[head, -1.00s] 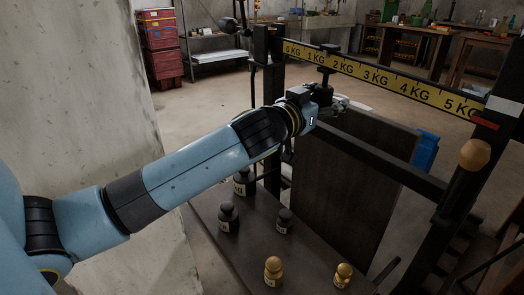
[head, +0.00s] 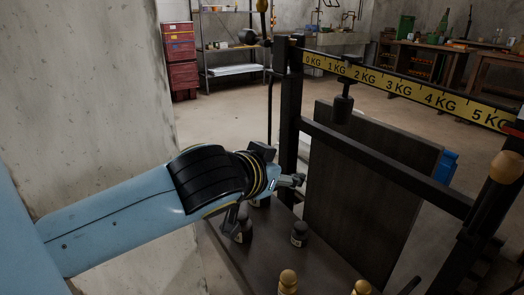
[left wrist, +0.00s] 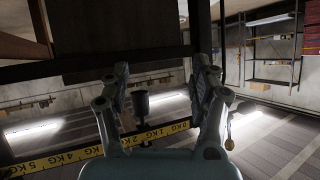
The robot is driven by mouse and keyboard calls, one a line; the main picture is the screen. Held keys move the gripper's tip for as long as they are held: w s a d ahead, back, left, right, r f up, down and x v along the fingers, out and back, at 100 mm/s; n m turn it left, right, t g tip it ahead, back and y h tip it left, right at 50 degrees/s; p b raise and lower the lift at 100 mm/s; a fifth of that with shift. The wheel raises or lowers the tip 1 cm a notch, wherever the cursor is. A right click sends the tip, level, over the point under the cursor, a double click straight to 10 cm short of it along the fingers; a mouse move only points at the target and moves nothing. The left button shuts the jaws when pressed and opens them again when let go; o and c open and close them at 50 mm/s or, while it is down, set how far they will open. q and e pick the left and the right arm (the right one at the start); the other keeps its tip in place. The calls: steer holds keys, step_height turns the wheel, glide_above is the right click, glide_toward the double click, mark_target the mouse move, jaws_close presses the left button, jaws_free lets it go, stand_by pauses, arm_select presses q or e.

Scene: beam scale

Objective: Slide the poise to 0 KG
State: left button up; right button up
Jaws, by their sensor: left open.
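The poise (head: 343,108) is a dark cylinder hanging below the yellow graduated beam (head: 402,88), with its stem between the 1 KG and 2 KG marks. The 0 KG mark (head: 314,60) is at the beam's left end in the head view. My left gripper (head: 270,201) is below and left of the poise, apart from it and empty. In the left wrist view the beam (left wrist: 95,152) looks upside down. There the poise (left wrist: 141,104) shows beyond the open fingers of the left gripper (left wrist: 162,72). My right gripper is not in view.
A dark upright post (head: 290,120) and a crossbar (head: 385,165) frame the scale. Dark weights (head: 300,233) and brass weights (head: 288,282) stand on the platform below, some partly hidden by my left gripper. A large dark panel (head: 360,185) stands behind the crossbar.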

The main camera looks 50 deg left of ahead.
arm_select(q)
steer(key=s+d+f+g+h, duration=0.1)
steer(key=s+d+f+g, duration=0.1)
steer(key=s+f+g, duration=0.1)
steer(key=s+f, duration=0.1)
steer(key=s, duration=0.1)
steer(key=shift+s+f+m, duration=0.3)
steer(key=shift+s, duration=0.05)
steer(key=m+t+h+b, duration=0.1)
steer(key=t+h+b, duration=0.1)
steer(key=t+b, duration=0.5)
glide_toward(338, 107)
step_height(338, 107, down, 2)
steer(key=w+t+p, duration=0.1)
steer(key=t+p, duration=0.1)
steer(key=p, duration=0.1)
steer(key=w, duration=0.3)
steer(key=w+a+b, duration=0.1)
steer(key=w, duration=0.5)
steer(key=shift+w+a, duration=0.15)
steer(key=shift+w, duration=0.7)
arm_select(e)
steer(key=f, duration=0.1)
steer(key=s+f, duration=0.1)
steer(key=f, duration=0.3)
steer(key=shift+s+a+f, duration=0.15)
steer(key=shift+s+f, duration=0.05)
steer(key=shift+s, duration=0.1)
